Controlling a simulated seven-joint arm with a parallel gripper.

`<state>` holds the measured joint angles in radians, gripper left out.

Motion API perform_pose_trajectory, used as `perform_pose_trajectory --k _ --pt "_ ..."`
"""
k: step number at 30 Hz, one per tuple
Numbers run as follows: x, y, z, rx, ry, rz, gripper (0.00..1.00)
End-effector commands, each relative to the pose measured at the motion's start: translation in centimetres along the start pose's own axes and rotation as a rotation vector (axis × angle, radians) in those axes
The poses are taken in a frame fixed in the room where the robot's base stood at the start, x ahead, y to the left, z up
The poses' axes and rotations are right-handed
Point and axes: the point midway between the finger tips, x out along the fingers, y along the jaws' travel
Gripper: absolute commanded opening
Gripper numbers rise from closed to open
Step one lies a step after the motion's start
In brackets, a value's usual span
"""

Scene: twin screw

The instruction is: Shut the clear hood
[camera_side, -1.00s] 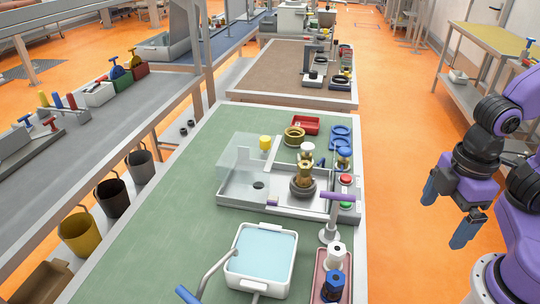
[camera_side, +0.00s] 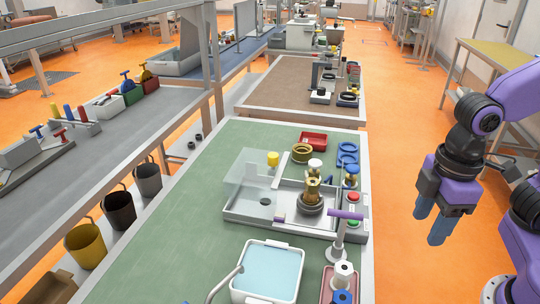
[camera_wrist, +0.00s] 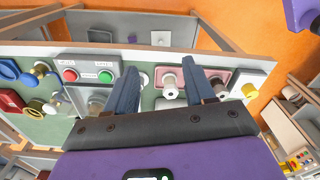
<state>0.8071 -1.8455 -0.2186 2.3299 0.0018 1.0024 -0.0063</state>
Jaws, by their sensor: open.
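The clear hood (camera_side: 250,168) is a see-through panel at the back left of the grey tray fixture (camera_side: 240,214) in the side view. It looks tipped open, leaving the tray uncovered. A brass part on a dark round base (camera_side: 311,203) stands in the tray. A small purple block (camera_side: 278,219) sits at the tray's front wall; whether it belongs to the hood I cannot tell. My gripper (camera_side: 431,225) is open and empty, right of the bench, fingers downward, well apart from the hood. Its blue fingers (camera_wrist: 162,64) also show spread in the wrist view, where I cannot make out the hood.
A post with a purple crossbar (camera_side: 345,214) stands at the fixture's front right, between my gripper and the hood. Red and green buttons (camera_side: 353,197) are on the fixture's right end. A white basin (camera_side: 268,272) is in front. The green bench top (camera_side: 190,225) is clear at left.

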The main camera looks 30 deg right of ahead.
Motion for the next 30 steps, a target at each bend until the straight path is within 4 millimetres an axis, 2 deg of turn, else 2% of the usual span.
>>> perform_pose_trajectory --k 1,6,15,24,30 --pt "-0.9 0.8 -2.2 0.023 0.001 0.001 0.54" --pt "-4.0 3.6 -8.5 0.100 -0.004 0.003 0.54" --pt "-8.6 9.5 -17.8 0.234 -0.012 0.006 0.54" --pt "-12.0 16.0 -24.1 0.371 -0.019 0.008 0.54" --pt "-13.6 20.1 -26.4 0.461 -0.023 0.009 0.54"
